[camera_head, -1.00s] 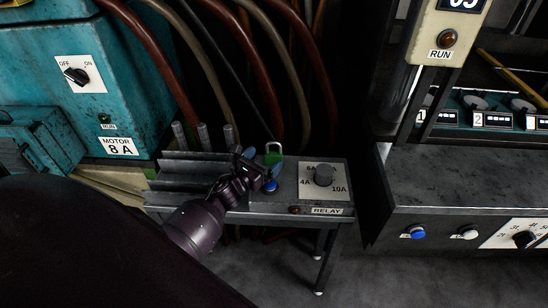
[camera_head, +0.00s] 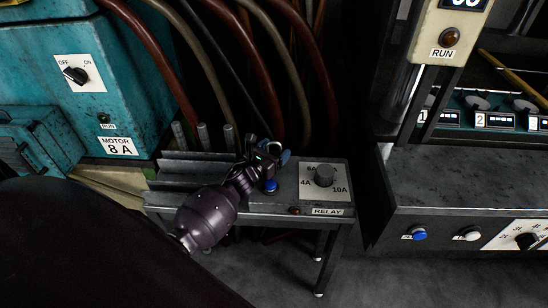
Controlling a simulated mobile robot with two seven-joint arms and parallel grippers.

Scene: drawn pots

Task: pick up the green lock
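The green lock (camera_head: 274,148) is on the small grey relay table, near its back edge. Only a small patch of green shows now, as my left gripper hides most of it. My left gripper (camera_head: 267,149) is right at the lock, its blue-tinted fingertips reaching around or over it. I cannot tell whether the fingers touch the lock or are shut on it. My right gripper is not in view.
On the relay table (camera_head: 240,204) are a blue button (camera_head: 269,186) beside my gripper and a grey dial (camera_head: 323,175) to its right. Thick hoses (camera_head: 232,50) hang behind. A teal motor cabinet (camera_head: 60,60) stands left, a grey bench (camera_head: 460,175) right.

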